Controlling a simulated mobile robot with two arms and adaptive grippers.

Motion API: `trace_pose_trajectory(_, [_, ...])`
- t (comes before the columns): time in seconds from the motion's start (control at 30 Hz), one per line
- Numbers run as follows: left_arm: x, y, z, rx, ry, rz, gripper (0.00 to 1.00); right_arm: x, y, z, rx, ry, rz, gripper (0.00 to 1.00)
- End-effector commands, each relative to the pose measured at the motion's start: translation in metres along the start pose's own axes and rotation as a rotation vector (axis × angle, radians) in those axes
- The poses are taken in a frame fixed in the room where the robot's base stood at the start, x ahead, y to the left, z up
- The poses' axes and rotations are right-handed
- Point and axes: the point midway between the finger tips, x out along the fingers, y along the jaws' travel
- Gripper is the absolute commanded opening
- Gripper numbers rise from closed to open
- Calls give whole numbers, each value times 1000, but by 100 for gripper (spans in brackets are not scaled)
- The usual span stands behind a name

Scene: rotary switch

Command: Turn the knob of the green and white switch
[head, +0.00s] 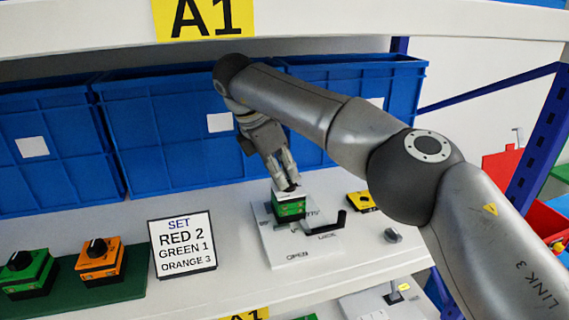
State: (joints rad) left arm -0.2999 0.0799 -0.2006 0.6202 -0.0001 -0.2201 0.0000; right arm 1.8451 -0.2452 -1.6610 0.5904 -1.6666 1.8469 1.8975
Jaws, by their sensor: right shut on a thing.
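The green and white switch (290,207) is a small green box with a white top. It stands on a light plate (277,250) on the white shelf. My right gripper (289,187) points down from above onto the top of this switch, with its fingers closed at the knob. The fingers hide most of the knob, and its angle cannot be told. My left gripper is not in view.
A black lever (328,226) sits just right of the switch, and a yellow switch (361,200) lies farther right. A sign (182,244), an orange switch (98,262) and another green switch (25,272) stand at left. Blue bins (165,155) line the back.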

Motion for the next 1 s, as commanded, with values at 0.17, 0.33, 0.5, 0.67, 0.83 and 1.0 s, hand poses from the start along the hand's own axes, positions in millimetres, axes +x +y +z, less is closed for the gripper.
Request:
trace_pose_trajectory(0.17, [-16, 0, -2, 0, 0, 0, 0, -4, 1, 1, 75, 0, -30, 0])
trace_pose_trajectory(0.33, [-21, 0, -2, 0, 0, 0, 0, -2, 2, 1, 116, -1, -46, 0])
trace_pose_trajectory(0.5, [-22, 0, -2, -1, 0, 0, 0, -1, 2, 1, 130, -1, -51, 0])
trace_pose_trajectory(0.67, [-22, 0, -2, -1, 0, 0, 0, -1, 2, 1, 133, -1, -52, 0])
trace_pose_trajectory(0.83, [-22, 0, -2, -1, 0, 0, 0, -1, 2, 1, 132, -1, -52, 0])
trace_pose_trajectory(1.0, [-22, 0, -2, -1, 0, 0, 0, 0, 2, 1, 131, -1, -52, 30])
